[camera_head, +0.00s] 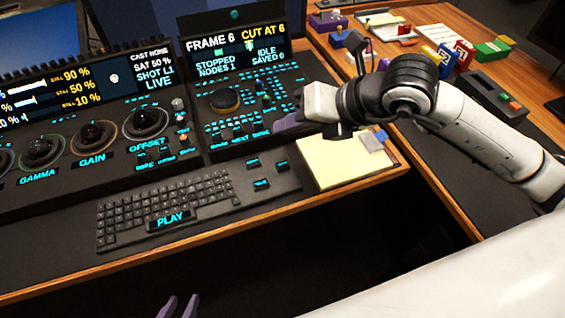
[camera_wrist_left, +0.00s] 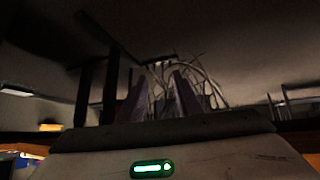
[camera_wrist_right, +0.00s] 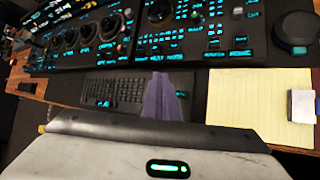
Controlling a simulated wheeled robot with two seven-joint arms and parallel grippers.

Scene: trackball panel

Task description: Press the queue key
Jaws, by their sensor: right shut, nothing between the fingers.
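The right panel (camera_head: 190,95) has a trackball (camera_head: 225,99) and many small keys with cyan labels. I cannot read which one is the queue key. Its screen (camera_head: 236,48) reads FRAME 6, CUT AT 6, STOPPED, NODES 1, IDLE, SAVED 0. My right gripper (camera_head: 284,123) is shut and empty at the panel's front right, and hides some keys there. In the right wrist view its purple fingers (camera_wrist_right: 160,96) are together, in front of the keyboard. My left gripper (camera_head: 180,307) is open and empty at the bottom edge, below the desk front.
A keyboard (camera_head: 150,213) with a PLAY label lies in front of the panels. A yellow notepad (camera_head: 335,165) lies right of it. A colour panel (camera_head: 95,165) with several trackballs stands left. Small coloured boxes (camera_head: 455,57) stand on the right desk.

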